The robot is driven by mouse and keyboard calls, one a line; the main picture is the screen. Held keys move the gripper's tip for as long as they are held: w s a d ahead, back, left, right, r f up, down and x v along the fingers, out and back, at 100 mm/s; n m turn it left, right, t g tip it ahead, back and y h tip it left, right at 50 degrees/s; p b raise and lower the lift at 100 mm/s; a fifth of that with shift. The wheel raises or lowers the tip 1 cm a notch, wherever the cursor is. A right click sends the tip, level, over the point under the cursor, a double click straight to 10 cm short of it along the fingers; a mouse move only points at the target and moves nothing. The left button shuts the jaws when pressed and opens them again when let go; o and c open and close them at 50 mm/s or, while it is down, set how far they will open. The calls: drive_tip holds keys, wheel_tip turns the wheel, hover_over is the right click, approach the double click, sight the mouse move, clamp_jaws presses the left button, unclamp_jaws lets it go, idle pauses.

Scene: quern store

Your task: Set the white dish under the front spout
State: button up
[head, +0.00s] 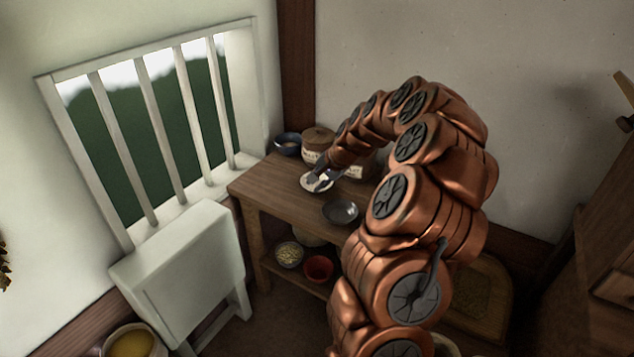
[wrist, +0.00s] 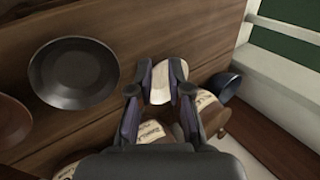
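The white dish (head: 314,183) is on the wooden table at its window-side end. My gripper (head: 322,180) is over the dish, reaching down from the right. In the wrist view, the dish (wrist: 160,88) shows between the two fingers of my gripper (wrist: 161,72). The fingers stand apart, and the right one hides part of the dish. I cannot tell whether either finger touches it. I cannot make out a front spout in either view; my arm hides much of the table's right part.
A dark bowl (head: 341,212) stands on the table (head: 275,187) near the dish. A labelled jar (head: 318,140) and a blue bowl (head: 288,144) stand behind. A grain bowl (head: 289,254) and red bowl (head: 318,268) sit on the lower shelf. A barred window (head: 165,120) is left.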

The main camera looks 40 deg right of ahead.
drive_tip(key=m+h, duration=0.1)
drive_tip(key=m, duration=0.1)
approach(327, 188)
drive_tip(key=shift+w+a+f+t, duration=0.1)
drive_tip(key=shift+a+f+t, duration=0.3)
drive_tip(key=shift+f, duration=0.35)
drive_tip(key=shift+d+f, duration=0.1)
drive_tip(key=shift+f, duration=0.1)
drive_tip(key=shift+x, duration=1.05)
drive_tip(key=shift+d+x, duration=0.2)
drive_tip(key=shift+x, duration=1.15)
drive_tip(key=shift+d+x, duration=0.2)
drive_tip(key=shift+x, duration=1.15)
drive_tip(key=shift+w+r, duration=0.1)
clamp_jaws()
